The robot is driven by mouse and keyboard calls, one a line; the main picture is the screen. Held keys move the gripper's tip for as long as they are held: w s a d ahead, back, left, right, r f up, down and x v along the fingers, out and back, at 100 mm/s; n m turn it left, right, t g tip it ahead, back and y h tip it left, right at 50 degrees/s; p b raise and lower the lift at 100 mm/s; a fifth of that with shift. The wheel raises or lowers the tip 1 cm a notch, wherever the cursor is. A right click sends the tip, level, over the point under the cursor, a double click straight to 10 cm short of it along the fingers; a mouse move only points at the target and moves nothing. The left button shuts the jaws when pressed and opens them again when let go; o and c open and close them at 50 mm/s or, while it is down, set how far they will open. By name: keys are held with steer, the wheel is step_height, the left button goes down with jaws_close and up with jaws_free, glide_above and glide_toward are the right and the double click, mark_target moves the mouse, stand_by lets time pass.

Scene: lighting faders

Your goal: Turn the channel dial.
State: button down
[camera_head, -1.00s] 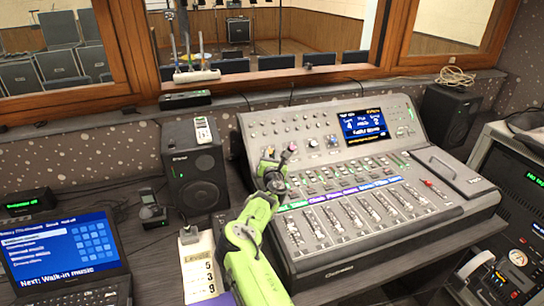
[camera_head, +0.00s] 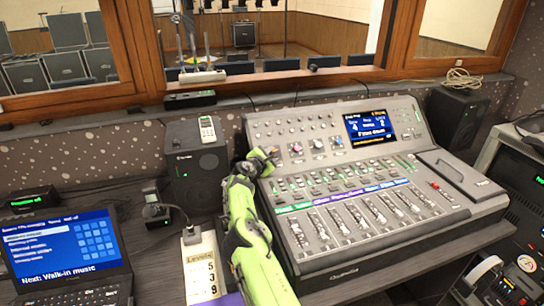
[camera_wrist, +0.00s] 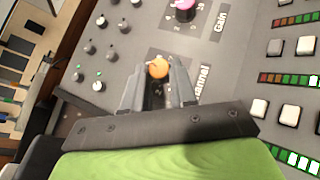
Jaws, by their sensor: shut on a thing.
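The channel dial (camera_wrist: 158,68) is an orange-capped knob on the grey mixing console (camera_head: 300,250), beside the printed word "Channel". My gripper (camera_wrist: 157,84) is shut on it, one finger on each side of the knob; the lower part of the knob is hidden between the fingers. In the head view my gripper (camera_head: 268,158) is at the left part of the console's upper panel, and it largely hides the dial there. The pink gain knob (camera_wrist: 184,4) is just beyond the fingers and apart from them; it also shows in the head view (camera_head: 296,147).
In the head view, a speaker (camera_head: 198,175) stands close left of my arm. The faders (camera_head: 350,215) and console screen (camera_head: 370,127) are to the right.

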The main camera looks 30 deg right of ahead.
steer(key=shift+r+m+g, duration=0.2)
steer(key=shift+m+g, duration=0.1)
stand_by(0.4)
steer(key=c, duration=0.9)
jaws_free()
steer(key=shift+w+f, duration=0.1)
steer(key=shift+a+r, duration=0.2)
steer(key=shift+a, duration=0.05)
steer(key=p+v, duration=0.1)
steer(key=v, duration=1.4)
steer(key=shift+s+f+p, duration=0.15)
steer(key=shift+s+p, duration=0.1)
steer(key=shift+p, duration=0.1)
